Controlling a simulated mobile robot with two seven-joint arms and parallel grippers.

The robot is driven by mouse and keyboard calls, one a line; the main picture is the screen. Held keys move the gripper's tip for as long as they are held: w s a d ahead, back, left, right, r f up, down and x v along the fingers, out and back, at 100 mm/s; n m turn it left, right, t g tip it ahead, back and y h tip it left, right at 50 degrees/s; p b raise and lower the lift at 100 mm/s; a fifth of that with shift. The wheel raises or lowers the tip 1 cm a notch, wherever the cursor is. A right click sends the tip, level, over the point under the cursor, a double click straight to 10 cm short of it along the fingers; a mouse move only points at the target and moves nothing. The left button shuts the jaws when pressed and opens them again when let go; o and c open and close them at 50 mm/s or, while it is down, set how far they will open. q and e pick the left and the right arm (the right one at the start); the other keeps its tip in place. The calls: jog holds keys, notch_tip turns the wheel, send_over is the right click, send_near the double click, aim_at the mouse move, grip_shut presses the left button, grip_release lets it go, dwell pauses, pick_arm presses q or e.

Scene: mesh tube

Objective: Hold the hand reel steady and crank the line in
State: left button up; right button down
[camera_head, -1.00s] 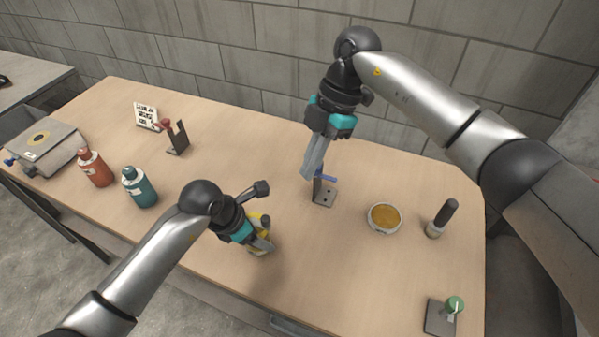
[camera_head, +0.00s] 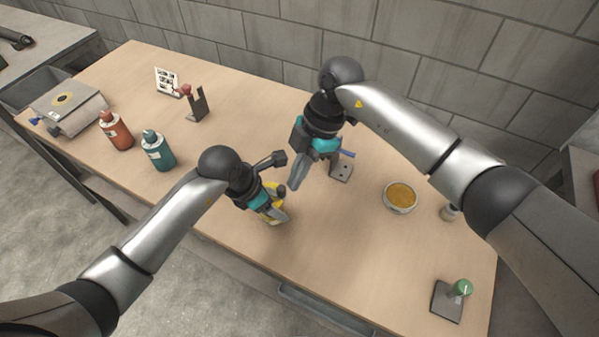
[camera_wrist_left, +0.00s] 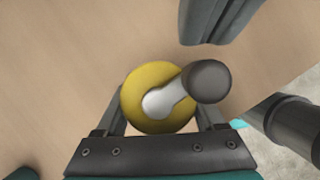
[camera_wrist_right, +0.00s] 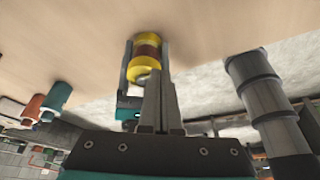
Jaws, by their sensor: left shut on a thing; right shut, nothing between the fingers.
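The hand reel is a yellow spool (camera_head: 274,213) near the table's front edge, low in the head view. My left gripper (camera_head: 276,209) is shut on it, one finger on each side. In the left wrist view the reel's yellow face (camera_wrist_left: 145,82) carries a pale crank arm and a dark round knob (camera_wrist_left: 207,80) to the right. In the right wrist view the reel (camera_wrist_right: 146,55) shows a brown wound band between yellow flanges. My right gripper (camera_head: 294,186) is shut and empty, just above and right of the reel, apart from it. Its fingers also show in the right wrist view (camera_wrist_right: 159,85).
A bracket with a blue lever (camera_head: 341,172) and a bowl (camera_head: 400,197) stand right of my grippers. A plate with a green knob (camera_head: 449,300) is front right. Red (camera_head: 116,131) and teal (camera_head: 157,152) bottles stand left. Bare tabletop lies between the reel and the plate.

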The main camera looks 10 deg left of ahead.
jog(key=shift+s+m+t, duration=0.25)
jog(key=shift+s+m, duration=0.15)
jog(key=shift+m, duration=0.35)
jog(key=shift+s+m+t, duration=0.25)
jog(key=shift+s+m, duration=0.1)
jog(key=shift+m, duration=0.4)
jog(key=shift+s+a+y, duration=0.2)
jog(key=shift+s+y, duration=0.1)
jog(key=shift+s, duration=0.7)
jog(key=shift+s+a, duration=0.4)
jog(key=shift+s, duration=0.2)
dwell(0.6)
jog(key=shift+w+d, duration=0.2)
jog(key=shift+w, duration=0.05)
dwell(0.6)
jog(key=shift+w, duration=0.15)
